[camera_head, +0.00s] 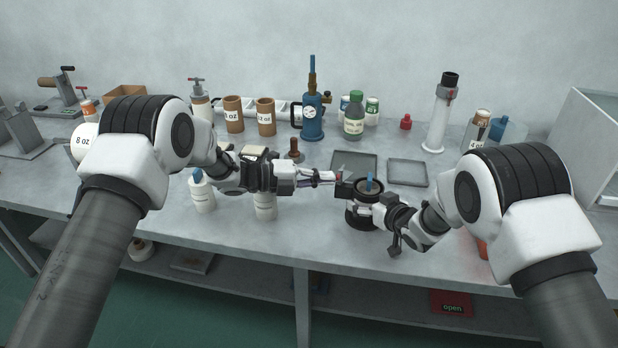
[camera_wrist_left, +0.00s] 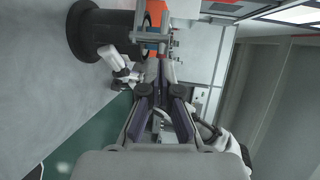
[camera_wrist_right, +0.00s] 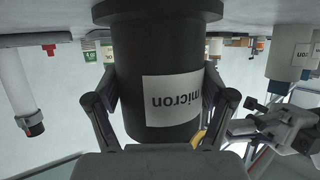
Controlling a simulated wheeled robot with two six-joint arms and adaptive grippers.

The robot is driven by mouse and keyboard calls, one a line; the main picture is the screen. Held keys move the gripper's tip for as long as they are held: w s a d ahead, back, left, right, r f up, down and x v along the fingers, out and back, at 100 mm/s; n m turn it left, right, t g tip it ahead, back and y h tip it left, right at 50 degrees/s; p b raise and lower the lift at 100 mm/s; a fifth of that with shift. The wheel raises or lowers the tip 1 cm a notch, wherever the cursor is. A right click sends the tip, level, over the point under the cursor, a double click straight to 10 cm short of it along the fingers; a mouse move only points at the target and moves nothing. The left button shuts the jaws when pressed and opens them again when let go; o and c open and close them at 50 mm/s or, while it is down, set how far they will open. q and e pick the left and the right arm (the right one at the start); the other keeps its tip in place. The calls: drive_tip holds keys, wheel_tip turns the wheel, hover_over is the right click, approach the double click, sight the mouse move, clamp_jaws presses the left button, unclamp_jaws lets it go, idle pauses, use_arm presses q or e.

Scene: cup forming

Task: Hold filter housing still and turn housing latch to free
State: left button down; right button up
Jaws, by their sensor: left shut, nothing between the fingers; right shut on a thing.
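The filter housing (camera_head: 362,221) is a dark upright cylinder on the table near the front edge. In the right wrist view the housing (camera_wrist_right: 150,55) fills the middle, with a white label reading "micron". My right gripper (camera_head: 376,213) is shut around its side. My left gripper (camera_head: 332,178) is shut and empty, left of the housing's top. I cannot tell whether the tips touch the latch.
White bottles (camera_head: 265,208) stand beneath my left forearm. Two shallow grey trays (camera_head: 408,184) lie behind the housing. A green-capped bottle (camera_head: 354,127), a blue pump-like device (camera_head: 312,122) and brown cups (camera_head: 265,127) stand along the back. The table's front edge is close to the housing.

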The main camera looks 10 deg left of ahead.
drive_tip(key=shift+f, duration=0.1)
use_arm(q)
drive_tip(key=shift+s+d+f, duration=0.1)
drive_tip(key=shift+s+d, duration=0.1)
drive_tip(key=shift+d, duration=0.7)
use_arm(e)
drive_tip(key=shift+s, duration=0.1)
drive_tip(key=shift+a, duration=0.1)
use_arm(q)
drive_tip(key=s+d+v, duration=0.1)
drive_tip(key=s+v, duration=0.1)
drive_tip(key=v, duration=1.2)
drive_tip(key=shift+s+r, duration=0.2)
drive_tip(key=shift+r, duration=0.05)
drive_tip(key=shift+w, duration=0.1)
use_arm(e)
drive_tip(key=o, duration=1.4)
drive_tip(key=shift+o, duration=0.2)
